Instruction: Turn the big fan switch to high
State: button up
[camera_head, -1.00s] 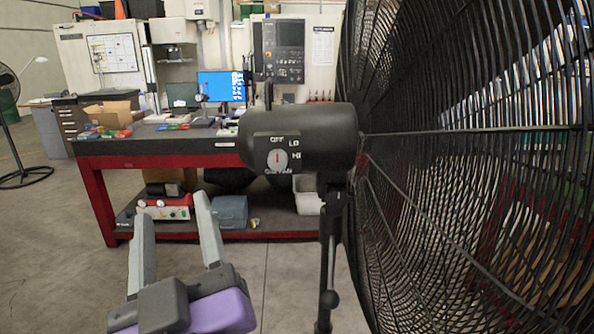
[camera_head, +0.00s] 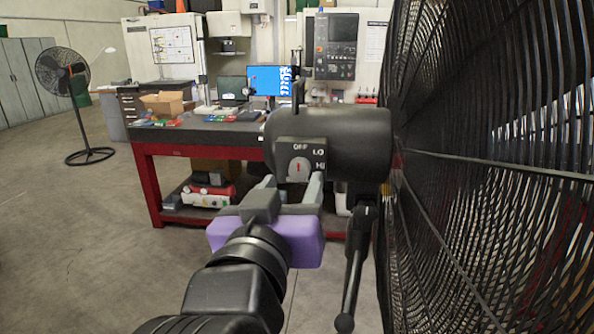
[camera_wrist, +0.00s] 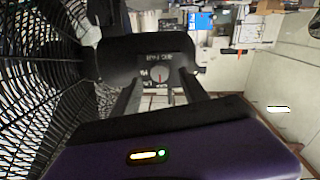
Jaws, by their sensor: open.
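The big fan's black motor housing (camera_head: 352,140) has a switch plate marked OFF, LO and HI. Its round grey switch knob (camera_head: 299,168) carries a red mark that points up toward OFF. The knob also shows in the wrist view (camera_wrist: 160,76). My gripper (camera_head: 291,182) is open and empty, just in front of and slightly below the knob in the head view. In the wrist view my gripper (camera_wrist: 159,82) has a finger to either side of the knob. I cannot tell whether the fingers touch it.
The big fan's wire cage (camera_head: 480,170) fills the right side, close to the housing. The fan's stand (camera_head: 355,262) drops below the housing. A red-legged workbench (camera_head: 150,185) stands behind. A smaller black fan (camera_head: 62,75) stands far left. The floor at left is clear.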

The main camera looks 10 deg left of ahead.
aim_at(298, 173)
jog(key=shift+w+d+p, duration=0.2)
jog(key=shift+w+p, duration=0.1)
jog(key=shift+w, duration=1.45)
grip_shut()
